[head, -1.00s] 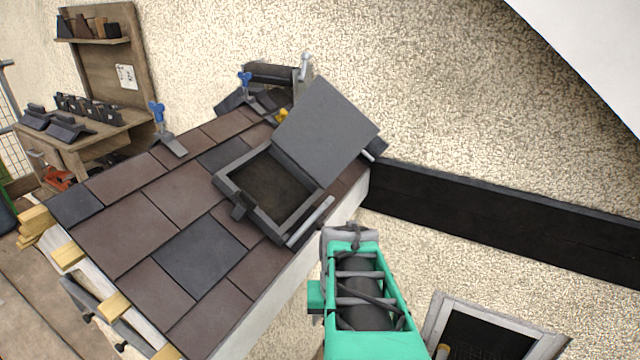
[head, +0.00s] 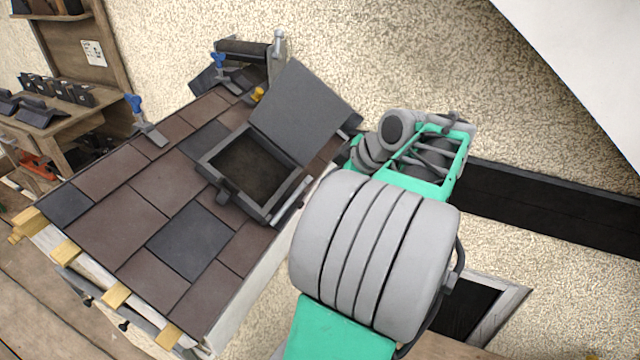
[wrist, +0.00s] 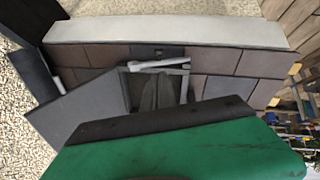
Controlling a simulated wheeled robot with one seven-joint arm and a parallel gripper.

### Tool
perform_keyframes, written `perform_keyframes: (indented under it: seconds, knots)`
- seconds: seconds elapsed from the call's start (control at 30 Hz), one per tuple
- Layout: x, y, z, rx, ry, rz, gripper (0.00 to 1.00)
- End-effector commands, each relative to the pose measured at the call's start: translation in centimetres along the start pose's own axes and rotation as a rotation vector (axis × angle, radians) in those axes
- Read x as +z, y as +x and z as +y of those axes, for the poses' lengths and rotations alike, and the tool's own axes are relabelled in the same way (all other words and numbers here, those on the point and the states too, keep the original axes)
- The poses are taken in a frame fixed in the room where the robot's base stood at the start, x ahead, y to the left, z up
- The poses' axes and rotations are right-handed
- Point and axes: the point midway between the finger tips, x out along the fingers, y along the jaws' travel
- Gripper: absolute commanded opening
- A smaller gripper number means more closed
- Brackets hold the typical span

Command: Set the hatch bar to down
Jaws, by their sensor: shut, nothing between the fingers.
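The hatch (head: 205,165) is a dark grey square frame on the tiled roof. Its flat lid (head: 303,98) stands open, leaning back toward the wall. The hatch bar (head: 293,200) is a light grey rod along the frame's right-hand edge, and it also shows in the wrist view (wrist: 160,63), slightly askew to the frame. In the wrist view my gripper (wrist: 156,97) shows as two grey fingertips close together, shut and empty, in front of the hatch opening. I cannot tell their depth. In the head view my gripper is hidden behind my arm, right of the hatch.
Brown and dark slate tiles (head: 190,240) cover the sloping roof. Blue-handled clamps (head: 140,115) stand on its far edge, with a dark roller-like piece (head: 243,48) at the top. A workbench (head: 75,135) is at left. A dark beam (head: 550,205) runs along the wall.

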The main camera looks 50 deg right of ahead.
Motion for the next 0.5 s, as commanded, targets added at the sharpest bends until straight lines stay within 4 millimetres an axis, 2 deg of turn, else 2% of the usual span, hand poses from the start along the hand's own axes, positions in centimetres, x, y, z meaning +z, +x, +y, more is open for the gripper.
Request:
perform_keyframes:
  seconds: [0.3,0.5]
  knots:
    - [0.0,7.1,-0.2,-0.005,0.003,0.001,0.00]
    - [-0.6,10.5,0.7,-0.004,0.002,-0.001,0.00]
